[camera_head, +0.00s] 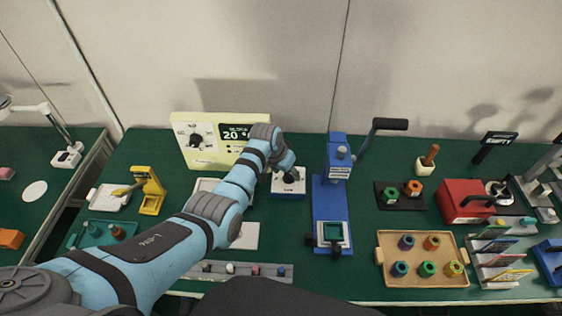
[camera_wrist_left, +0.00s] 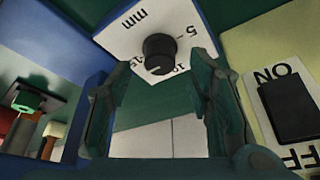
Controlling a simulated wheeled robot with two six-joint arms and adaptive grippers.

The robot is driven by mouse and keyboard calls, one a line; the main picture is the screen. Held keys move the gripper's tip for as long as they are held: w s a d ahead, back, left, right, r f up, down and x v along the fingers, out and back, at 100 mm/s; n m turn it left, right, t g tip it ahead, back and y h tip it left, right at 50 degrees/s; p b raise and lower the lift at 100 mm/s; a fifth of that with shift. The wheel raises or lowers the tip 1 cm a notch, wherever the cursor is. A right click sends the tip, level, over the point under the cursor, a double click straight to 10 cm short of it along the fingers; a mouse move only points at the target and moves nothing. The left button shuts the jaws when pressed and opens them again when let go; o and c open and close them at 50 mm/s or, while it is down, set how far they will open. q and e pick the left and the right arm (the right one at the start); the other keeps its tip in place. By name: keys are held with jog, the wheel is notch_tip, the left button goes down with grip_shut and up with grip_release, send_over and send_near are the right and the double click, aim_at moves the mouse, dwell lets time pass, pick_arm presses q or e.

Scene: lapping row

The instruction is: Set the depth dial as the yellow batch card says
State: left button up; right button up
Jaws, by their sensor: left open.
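The depth dial is a black knob (camera_wrist_left: 159,50) on a white plate marked mm, 5, 10 and 15 in the left wrist view. I cannot tell its setting for sure. In the head view its blue box (camera_head: 287,194) stands below my left gripper (camera_head: 290,168). In the wrist view the left gripper (camera_wrist_left: 172,78) is open, its fingers either side of the knob's line, with no visible contact. A rack of cards (camera_head: 497,262) with coloured edges stands at the right; their writing is too small to read, and I cannot be sure which is the yellow batch card.
A cream panel (camera_head: 196,123) with a gauge and a display reading 20 stands behind my arm; its ON/OFF switch (camera_wrist_left: 288,105) is close right of the gripper. A blue lever press (camera_head: 330,200) stands right of the dial box. A tan tray (camera_head: 394,280) holds several coloured spools.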

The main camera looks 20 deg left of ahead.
pick_arm(q)
jog(key=v, duration=0.9)
jog(key=shift+s+r, duration=0.25)
jog(key=shift+r, duration=0.1)
jog(key=shift+a, duration=0.15)
